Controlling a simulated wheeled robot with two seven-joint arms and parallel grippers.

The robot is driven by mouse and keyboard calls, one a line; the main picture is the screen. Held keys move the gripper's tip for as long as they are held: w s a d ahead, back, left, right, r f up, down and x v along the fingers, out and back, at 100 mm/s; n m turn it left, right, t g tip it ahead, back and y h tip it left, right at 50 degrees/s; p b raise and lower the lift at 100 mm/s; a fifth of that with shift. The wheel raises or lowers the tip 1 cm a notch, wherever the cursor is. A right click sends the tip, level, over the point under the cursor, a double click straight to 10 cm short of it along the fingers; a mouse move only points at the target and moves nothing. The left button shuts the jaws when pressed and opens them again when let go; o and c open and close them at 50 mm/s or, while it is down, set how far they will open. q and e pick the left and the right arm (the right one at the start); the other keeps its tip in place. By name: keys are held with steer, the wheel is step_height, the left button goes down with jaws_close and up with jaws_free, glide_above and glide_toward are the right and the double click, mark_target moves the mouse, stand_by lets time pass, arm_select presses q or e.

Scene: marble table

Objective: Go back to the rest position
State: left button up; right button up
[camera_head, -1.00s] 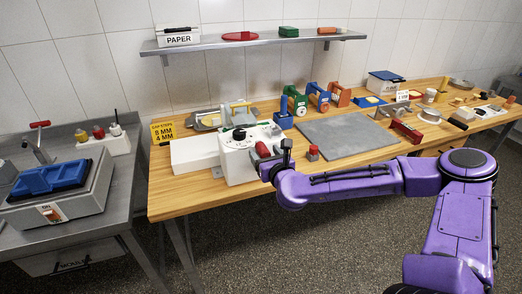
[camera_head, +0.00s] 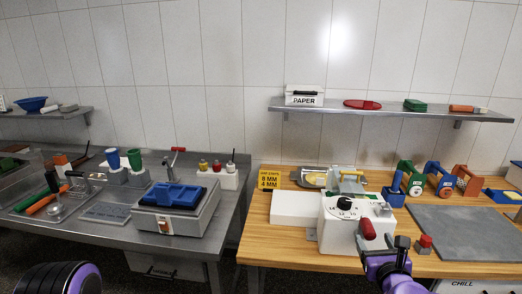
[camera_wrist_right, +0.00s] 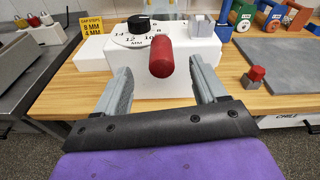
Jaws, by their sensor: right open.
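My right gripper (camera_head: 383,247) is low at the front edge of the wooden table, in front of the white slicer-like machine (camera_head: 338,232) with a numbered black dial and a red knob (camera_head: 367,229). In the right wrist view my right gripper (camera_wrist_right: 160,88) has its two grey fingers wide apart and nothing held. The red knob (camera_wrist_right: 161,57) appears between the fingers in that picture; whether they are around it or short of it I cannot tell. Of my left arm only a purple and black part shows at the bottom left of the head view; its gripper is out of view.
A grey slab (camera_head: 466,234) and a small red-topped block (camera_head: 424,244) lie right of the machine. Coloured tools stand behind. A steel counter (camera_head: 110,236) on the left holds a blue-topped box (camera_head: 176,199). Shelves line the wall.

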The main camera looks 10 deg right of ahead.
steer(key=s+a+f+n+g+y+b, duration=0.1)
steer(key=s+a+f+n+g, duration=0.25)
steer(key=f+n, duration=0.5)
steer(key=s+a+f+n+g+y+b, duration=0.1)
steer(key=s+a+f+n+g+y, duration=0.1)
steer(key=s+a+f+n, duration=0.6)
steer(key=s+d+f+n+g+h+b, duration=0.1)
steer(key=s+d+f+n+g+b, duration=0.1)
steer(key=s+f+n, duration=0.5)
steer(key=s+d+f+n+g+h+b, duration=0.1)
steer(key=s+d+f+n+g, duration=0.3)
steer(key=s+f, duration=0.9)
steer(key=n+g, duration=0.1)
steer(key=n, duration=0.1)
steer(key=shift+s+d+n+h+b, duration=0.2)
steer(key=shift+d+n+h+b, duration=0.05)
steer(key=shift+n+h+b, duration=0.15)
